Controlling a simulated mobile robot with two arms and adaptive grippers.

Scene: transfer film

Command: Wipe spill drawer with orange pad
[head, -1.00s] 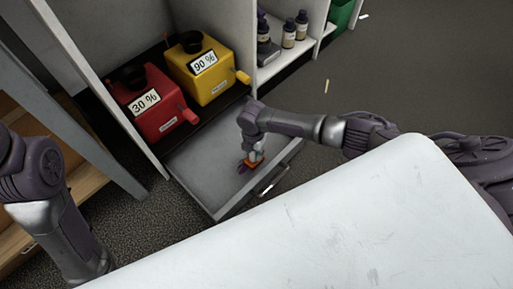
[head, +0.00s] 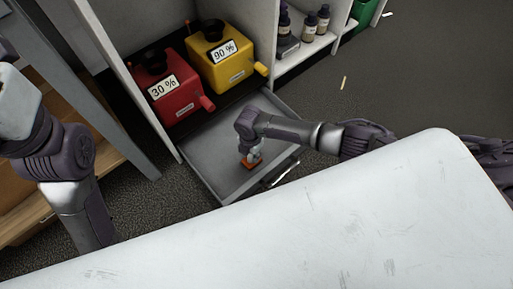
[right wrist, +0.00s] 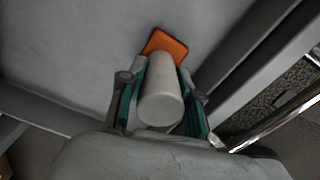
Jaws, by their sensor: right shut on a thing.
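The orange pad (head: 250,162) lies low over the floor of the pulled-out grey drawer (head: 205,158), near its front. It also shows in the right wrist view (right wrist: 168,42), at the end of a grey cylindrical handle (right wrist: 161,92). My right gripper (head: 254,150) is shut on that handle, with its green-lined fingers (right wrist: 160,98) on either side. The pad appears to touch the drawer floor. I make out no clear spill now; any under the pad or gripper is hidden. My left arm enters at the left, but its gripper is out of view.
A red container (head: 168,88) marked 30 % and a yellow container (head: 223,58) marked 90 % stand behind the drawer. Dark bottles (head: 310,22) stand on a shelf to the right. The drawer handle (head: 281,173) and a white surface (head: 290,220) lie close in front.

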